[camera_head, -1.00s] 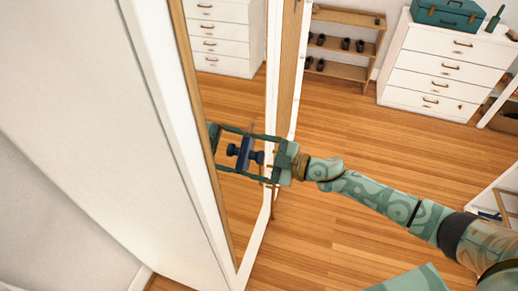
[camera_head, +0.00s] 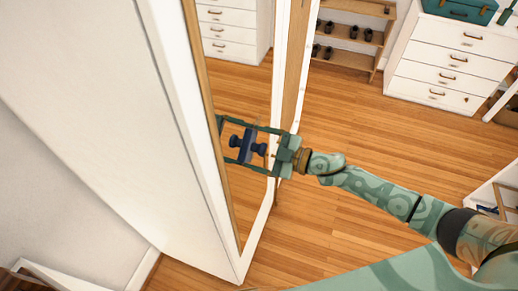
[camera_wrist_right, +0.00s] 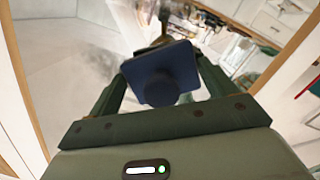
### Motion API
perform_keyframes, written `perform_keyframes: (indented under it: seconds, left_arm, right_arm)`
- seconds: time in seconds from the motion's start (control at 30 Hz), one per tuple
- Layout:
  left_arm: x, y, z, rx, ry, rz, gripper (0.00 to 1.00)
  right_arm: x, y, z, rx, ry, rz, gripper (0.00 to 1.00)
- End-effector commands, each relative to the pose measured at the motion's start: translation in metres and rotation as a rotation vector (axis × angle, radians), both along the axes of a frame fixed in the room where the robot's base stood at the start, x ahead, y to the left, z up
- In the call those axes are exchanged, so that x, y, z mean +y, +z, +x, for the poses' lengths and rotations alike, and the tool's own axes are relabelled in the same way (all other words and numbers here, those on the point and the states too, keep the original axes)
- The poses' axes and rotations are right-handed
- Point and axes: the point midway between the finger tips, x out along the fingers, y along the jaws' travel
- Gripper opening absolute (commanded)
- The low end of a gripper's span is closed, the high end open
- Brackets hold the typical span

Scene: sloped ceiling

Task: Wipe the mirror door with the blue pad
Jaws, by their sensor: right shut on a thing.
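The mirror door (camera_head: 248,195) stands at the left, a tall panel in a white frame, reflecting drawers, floor and my gripper. My right gripper (camera_head: 272,152) reaches across its edge from the right, shut on the blue pad (camera_head: 257,149). The pad is flat with a round knob and shows against its own reflection; it appears at or very close to the glass. In the wrist view the pad (camera_wrist_right: 160,75) sits between the fingers, knob toward the camera. A grey smudge (camera_wrist_right: 92,68) shows on the glass left of it. My left gripper is not in view.
A white chest of drawers (camera_head: 450,62) with a teal case (camera_head: 460,8) stands at the back right. A wooden shoe rack (camera_head: 350,40) is beside it. The wood floor (camera_head: 350,110) between is clear. A green part of mine fills the bottom right.

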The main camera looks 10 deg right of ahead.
Motion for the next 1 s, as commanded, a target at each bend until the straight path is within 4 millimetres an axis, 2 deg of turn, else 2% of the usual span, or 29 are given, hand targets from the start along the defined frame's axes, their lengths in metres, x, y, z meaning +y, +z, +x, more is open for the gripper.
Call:
perform_keyframes:
  seconds: [0.2,0.47,0.7,1.0]
  left_arm:
    - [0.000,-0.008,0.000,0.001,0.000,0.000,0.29]
    - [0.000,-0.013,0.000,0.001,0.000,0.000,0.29]
    - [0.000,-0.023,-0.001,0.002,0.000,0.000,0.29]
    - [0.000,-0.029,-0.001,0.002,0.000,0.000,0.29]
  right_arm:
    - [-0.013,-0.002,0.019,-0.002,-0.001,-0.002,0.65]
    - [-0.022,-0.001,0.032,-0.002,-0.001,0.000,0.65]
    - [-0.035,-0.002,0.053,-0.002,-0.001,-0.002,0.65]
    - [-0.042,-0.001,0.064,-0.002,-0.002,0.000,0.65]
